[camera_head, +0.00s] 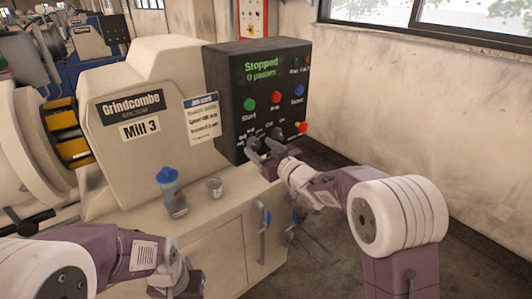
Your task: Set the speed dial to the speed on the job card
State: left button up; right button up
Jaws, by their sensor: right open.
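The black control panel (222,84) stands at the right end of Mill 3. Its green display text starts with "Stopped"; the line below is too small to read surely. The job card (203,118) is fixed on the mill's face left of the panel; its small lines are unreadable. My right gripper (263,146) is open at the panel's lower part. Its fingers cover the place there, so I cannot make out the speed dial or its setting, nor whether they touch it. My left gripper (180,283) is low at the bottom left, away from the panel; its jaws are unclear.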

jog(key=v, duration=0.7)
jog(key=shift+s, duration=0.3)
jog(key=shift+d, duration=0.15)
